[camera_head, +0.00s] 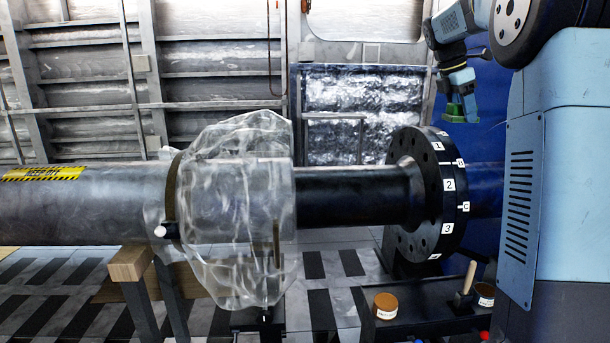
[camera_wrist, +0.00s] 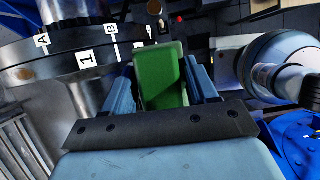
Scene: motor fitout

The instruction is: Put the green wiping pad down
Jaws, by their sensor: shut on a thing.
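The green wiping pad (camera_wrist: 160,73) is held between the two blue fingers of my gripper (camera_wrist: 160,88) in the wrist view. In the head view the green pad (camera_head: 460,109) hangs at the lower end of my gripper (camera_head: 459,94), above and slightly behind the large dark flange (camera_head: 434,190). The pad appears clear of the flange, with air beneath it. The flange carries white labels with numbers and letters, and its rim also shows at upper left in the wrist view (camera_wrist: 84,62).
A low dark bench (camera_head: 420,318) below the flange holds an orange-brown tub (camera_head: 386,303), a second tub (camera_head: 486,293) and a wooden-handled brush (camera_head: 468,279). A pipe (camera_head: 80,215) with clear plastic wrap (camera_head: 240,200) runs left. A blue sheet (camera_head: 480,100) hangs behind.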

